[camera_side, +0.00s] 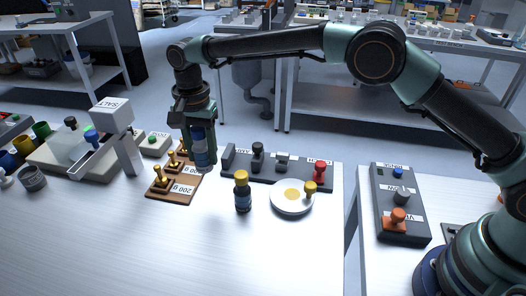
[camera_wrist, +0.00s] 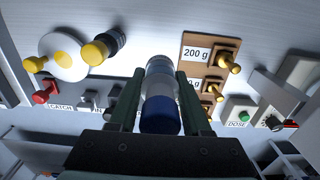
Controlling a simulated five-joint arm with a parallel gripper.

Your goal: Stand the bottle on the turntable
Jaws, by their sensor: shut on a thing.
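My gripper (camera_side: 200,150) is shut on a bottle (camera_side: 198,134) with a blue end and a paler, greyish body. In the wrist view the bottle (camera_wrist: 160,113) sits between the two fingers (camera_wrist: 161,80), blue end nearest the camera. It hangs roughly upright near the brass-weight board; its height above the table is hard to judge. The likely turntable is a white round disc (camera_side: 284,204) with a yellow centre, to the right of my gripper; it also shows in the wrist view (camera_wrist: 55,42). A brass-coloured knob (camera_side: 310,188) stands at its right edge.
A dark bottle with a yellow cap (camera_side: 242,194) stands just left of the disc. The weight board (camera_side: 178,196), labelled 200 g, lies below-left of my gripper. A dark switch panel (camera_side: 270,176) runs behind the disc. The salt hopper (camera_side: 112,118) stands left. The front table is clear.

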